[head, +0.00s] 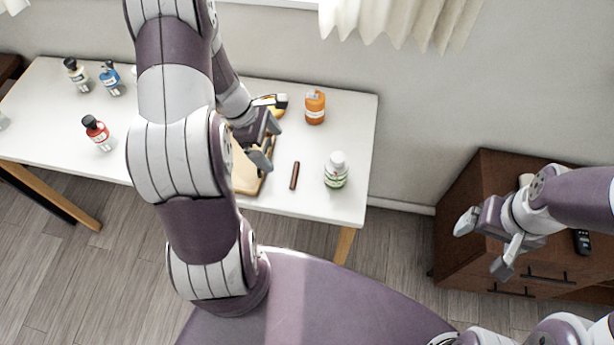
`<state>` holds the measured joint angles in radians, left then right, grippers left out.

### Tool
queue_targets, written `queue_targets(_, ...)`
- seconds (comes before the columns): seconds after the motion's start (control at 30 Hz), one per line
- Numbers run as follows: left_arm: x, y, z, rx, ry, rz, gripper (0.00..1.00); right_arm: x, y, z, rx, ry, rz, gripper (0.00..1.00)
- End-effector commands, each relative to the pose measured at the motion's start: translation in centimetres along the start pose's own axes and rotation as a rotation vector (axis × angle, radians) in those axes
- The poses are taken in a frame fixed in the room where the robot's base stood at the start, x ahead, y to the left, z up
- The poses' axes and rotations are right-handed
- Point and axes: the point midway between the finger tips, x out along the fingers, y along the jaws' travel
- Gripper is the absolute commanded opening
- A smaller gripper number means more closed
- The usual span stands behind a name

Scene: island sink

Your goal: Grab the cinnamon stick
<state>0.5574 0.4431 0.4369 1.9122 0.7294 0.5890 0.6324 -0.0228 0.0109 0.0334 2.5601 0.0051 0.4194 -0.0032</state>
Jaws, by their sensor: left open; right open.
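The cinnamon stick (294,176) is a short dark brown rod lying on the white table, to the right of a wooden board (246,178). My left gripper (268,147) is open above the board, a little to the left of the stick and apart from it. My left arm hides part of the table and of the board. My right gripper (484,246) is open and empty at the far right, in front of a brown cabinet and away from the table.
A white and green bottle (336,171) stands just right of the stick. An orange bottle (315,107) stands behind. A yellow and black thing (272,104) lies behind my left gripper. Several bottles, one red (97,133), stand at the left. The brown cabinet (476,185) is at the right.

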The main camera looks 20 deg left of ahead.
Motion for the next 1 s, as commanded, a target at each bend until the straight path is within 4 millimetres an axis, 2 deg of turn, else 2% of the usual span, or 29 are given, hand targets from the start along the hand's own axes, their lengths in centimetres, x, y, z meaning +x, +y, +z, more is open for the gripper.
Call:
queue_targets(0.2, 5.0, -0.2, 0.0, -0.001, 0.0, -0.006, 1.0, 0.6, 0.0, 0.1, 0.0, 0.0, 0.0, 0.9)
queue_targets(0.37, 6.9, -0.1, 0.1, 0.002, 0.001, -0.004, 1.0, 0.7, 0.0, 0.1, 0.0, 0.0, 0.0, 0.9)
queue_targets(0.6, 11.2, 0.1, 0.4, 0.002, 0.002, -0.005, 1.0, 0.6, 0.0, 0.1, 0.0, 0.001, 0.0, 0.9)
queue_targets(0.7, 12.0, 0.1, 0.4, 0.003, 0.002, -0.004, 1.0, 0.6, 0.0, 0.1, 0.0, 0.0, 0.0, 0.9)
queue_targets(0.9, 12.0, 0.1, 0.4, 0.003, 0.002, -0.003, 1.0, 0.6, 0.0, 0.1, 0.0, 0.0, 0.0, 0.9)
queue_targets(0.97, 12.0, 0.1, 0.4, 0.003, 0.002, -0.003, 0.8, 0.6, 0.0, 0.1, 0.0, 0.0, 0.0, 0.9)
queue_targets(1.0, 12.0, 0.1, 0.4, 0.003, 0.002, -0.003, 0.67, 0.6, 0.0, 0.1, 0.0, 0.0, 0.0, 0.9)
